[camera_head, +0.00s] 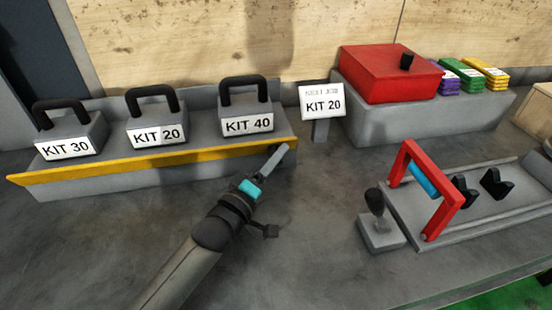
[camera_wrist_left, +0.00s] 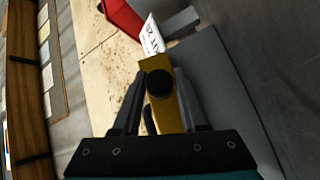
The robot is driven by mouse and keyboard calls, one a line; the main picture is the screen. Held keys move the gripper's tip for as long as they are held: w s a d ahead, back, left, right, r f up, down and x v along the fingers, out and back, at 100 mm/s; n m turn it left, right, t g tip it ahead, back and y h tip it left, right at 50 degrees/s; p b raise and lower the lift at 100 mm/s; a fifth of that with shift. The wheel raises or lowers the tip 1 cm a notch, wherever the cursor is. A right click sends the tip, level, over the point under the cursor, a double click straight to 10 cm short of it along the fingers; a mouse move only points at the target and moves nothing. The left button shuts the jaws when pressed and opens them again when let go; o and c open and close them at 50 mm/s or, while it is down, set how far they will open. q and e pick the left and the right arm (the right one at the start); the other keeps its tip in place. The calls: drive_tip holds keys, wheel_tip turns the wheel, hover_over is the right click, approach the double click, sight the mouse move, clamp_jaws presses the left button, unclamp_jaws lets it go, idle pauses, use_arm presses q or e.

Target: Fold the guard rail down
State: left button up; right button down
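The guard rail (camera_head: 160,160) is a long yellow bar along the front of the grey kit shelf (camera_head: 110,183). Its right end shows near my left gripper (camera_head: 282,154). In the left wrist view the yellow rail (camera_wrist_left: 168,115) runs between the two dark fingers of my left gripper (camera_wrist_left: 159,78). A round black knob (camera_wrist_left: 159,83) sits between the fingertips, in front of the yellow. The fingers stand apart; contact with the knob cannot be told. In the head view the knob is hidden. My right gripper is not in view.
Kit blocks with black handles, KIT 30 (camera_head: 72,137), KIT 20 (camera_head: 158,129) and KIT 40 (camera_head: 246,116), stand behind the rail. A sign (camera_head: 322,102) and a red box (camera_head: 385,75) are to the right. A red-framed fixture (camera_head: 440,218) stands front right. The bench front is clear.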

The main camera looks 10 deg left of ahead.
use_arm(q)
drive_tip(key=shift+o, duration=1.6)
drive_tip(key=shift+s+a, duration=0.2)
drive_tip(key=shift+s, duration=0.25)
drive_tip(key=p+v, duration=0.2)
drive_tip(key=v, duration=1)
drive_tip(key=shift+s+a+f+p, duration=0.1)
drive_tip(key=shift+s+a+p, duration=0.05)
drive_tip(key=shift+s+p, duration=0.15)
drive_tip(key=shift+s+a, duration=0.3)
drive_tip(key=shift+s, duration=0.25)
drive_tip(key=shift+s+a, duration=0.1)
drive_tip(key=shift+s, duration=0.1)
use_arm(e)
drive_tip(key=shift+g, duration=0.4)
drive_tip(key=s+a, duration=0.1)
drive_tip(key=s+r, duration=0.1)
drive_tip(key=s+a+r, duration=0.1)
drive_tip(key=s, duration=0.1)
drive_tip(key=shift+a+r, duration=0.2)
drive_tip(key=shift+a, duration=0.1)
